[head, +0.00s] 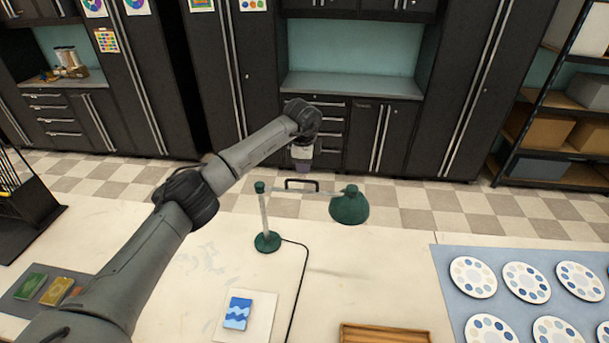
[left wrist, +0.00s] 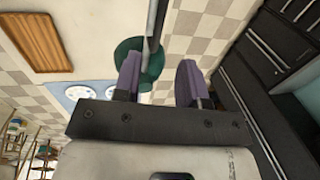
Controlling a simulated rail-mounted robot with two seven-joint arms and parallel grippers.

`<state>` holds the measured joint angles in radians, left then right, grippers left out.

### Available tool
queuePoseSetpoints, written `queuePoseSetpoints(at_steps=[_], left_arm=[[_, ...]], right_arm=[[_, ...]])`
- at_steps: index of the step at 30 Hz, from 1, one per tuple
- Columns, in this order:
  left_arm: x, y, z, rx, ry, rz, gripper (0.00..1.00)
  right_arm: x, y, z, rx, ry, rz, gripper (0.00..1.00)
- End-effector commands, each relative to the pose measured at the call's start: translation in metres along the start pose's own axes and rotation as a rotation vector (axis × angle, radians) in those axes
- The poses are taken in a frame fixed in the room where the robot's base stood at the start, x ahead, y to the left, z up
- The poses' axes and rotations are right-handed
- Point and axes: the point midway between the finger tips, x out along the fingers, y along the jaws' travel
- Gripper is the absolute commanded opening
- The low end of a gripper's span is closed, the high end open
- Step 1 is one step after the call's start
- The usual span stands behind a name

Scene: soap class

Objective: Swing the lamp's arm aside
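The lamp stands on the table with a green round base (head: 267,241) and an upright post. Its thin arm (head: 325,192) reaches right from the post top to a green shade (head: 349,208). I see no grip on the handle. My right gripper is out of view.
A black cord (head: 301,285) runs from the base to the table's front. A blue-and-white card (head: 238,313) lies on a white sheet in front. A wooden tray (head: 384,334) is at the front edge. A blue mat (head: 450,262) with several round palettes is at right.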

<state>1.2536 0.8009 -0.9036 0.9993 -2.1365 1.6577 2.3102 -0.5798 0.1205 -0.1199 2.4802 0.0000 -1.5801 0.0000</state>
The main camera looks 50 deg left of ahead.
Motion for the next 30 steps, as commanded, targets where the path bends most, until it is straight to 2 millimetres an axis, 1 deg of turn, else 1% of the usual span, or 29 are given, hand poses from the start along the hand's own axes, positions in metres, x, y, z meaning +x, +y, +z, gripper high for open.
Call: queuePoseSetpoints(at_steps=[1, 3, 6, 12, 18, 30], left_arm=[[-0.009, 0.0, 0.0, 0.001, 0.003, -0.004, 0.38], [-0.022, 0.0, 0.0, 0.001, 0.002, -0.003, 0.38], [-0.037, 0.0, 0.0, 0.0, 0.001, -0.002, 0.38], [-0.059, 0.0, 0.0, -0.001, 0.002, -0.001, 0.38], [-0.067, 0.0, 0.0, -0.001, 0.0, 0.0, 0.38], [-0.067, 0.0, 0.0, -0.001, 0.0, 0.0, 0.38]], right_arm=[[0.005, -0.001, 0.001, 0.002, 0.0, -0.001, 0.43], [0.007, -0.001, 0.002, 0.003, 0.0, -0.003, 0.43], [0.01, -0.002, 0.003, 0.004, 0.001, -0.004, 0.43], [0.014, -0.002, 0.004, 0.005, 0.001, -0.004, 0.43], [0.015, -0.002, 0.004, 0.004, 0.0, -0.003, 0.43], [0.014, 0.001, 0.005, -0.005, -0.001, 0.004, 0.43]])
